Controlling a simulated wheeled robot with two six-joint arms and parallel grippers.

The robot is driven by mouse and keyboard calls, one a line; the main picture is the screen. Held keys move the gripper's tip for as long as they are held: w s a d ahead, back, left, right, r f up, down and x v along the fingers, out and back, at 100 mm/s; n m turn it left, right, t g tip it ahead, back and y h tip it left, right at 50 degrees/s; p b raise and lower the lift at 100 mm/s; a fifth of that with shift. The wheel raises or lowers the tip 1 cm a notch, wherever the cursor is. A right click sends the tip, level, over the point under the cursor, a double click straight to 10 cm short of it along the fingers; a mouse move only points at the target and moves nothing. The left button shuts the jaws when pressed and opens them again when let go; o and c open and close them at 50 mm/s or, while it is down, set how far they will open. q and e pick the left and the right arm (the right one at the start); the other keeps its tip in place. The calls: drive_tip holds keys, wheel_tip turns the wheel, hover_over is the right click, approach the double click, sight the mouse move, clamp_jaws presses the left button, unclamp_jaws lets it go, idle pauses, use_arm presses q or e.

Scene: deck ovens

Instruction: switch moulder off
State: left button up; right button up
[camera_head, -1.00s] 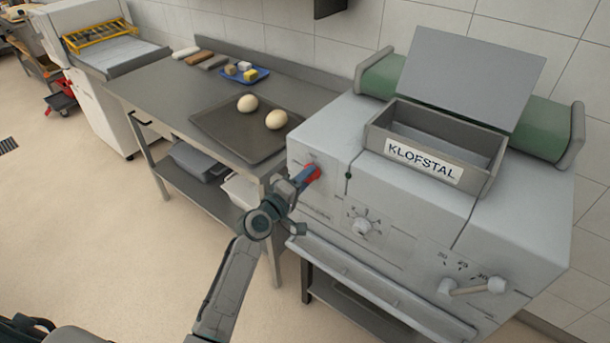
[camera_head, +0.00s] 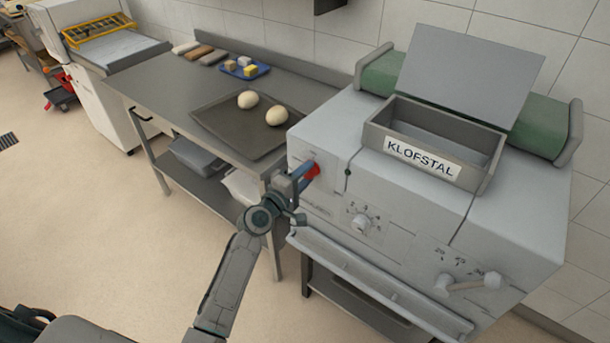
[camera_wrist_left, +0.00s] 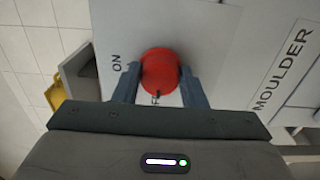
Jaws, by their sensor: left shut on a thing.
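The moulder (camera_head: 400,228) is the large grey machine at the right, with a "KLOFSTAL" label on its hopper. Its red round switch knob (camera_head: 314,170) sits on the left end of the front face. In the left wrist view the red knob (camera_wrist_left: 160,72) lies between the fingers, with "ON" printed to its left and "MOULDER" on the panel to the right. Lettering below the knob is mostly hidden. My left gripper (camera_head: 304,179) is shut on the red knob, one finger on each side. My right gripper is not in view.
A steel table (camera_head: 150,82) stands left of the moulder, with a dark tray (camera_head: 215,122) bearing two dough balls. A blue tray (camera_head: 262,76) lies behind. A lever (camera_head: 468,284) and a dial (camera_head: 360,224) are on the moulder's front.

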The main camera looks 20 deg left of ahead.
use_arm(q)
drive_tip(key=o, duration=1)
drive_tip(key=shift+b+v, duration=1.05)
drive_tip(key=shift+v, duration=4.35)
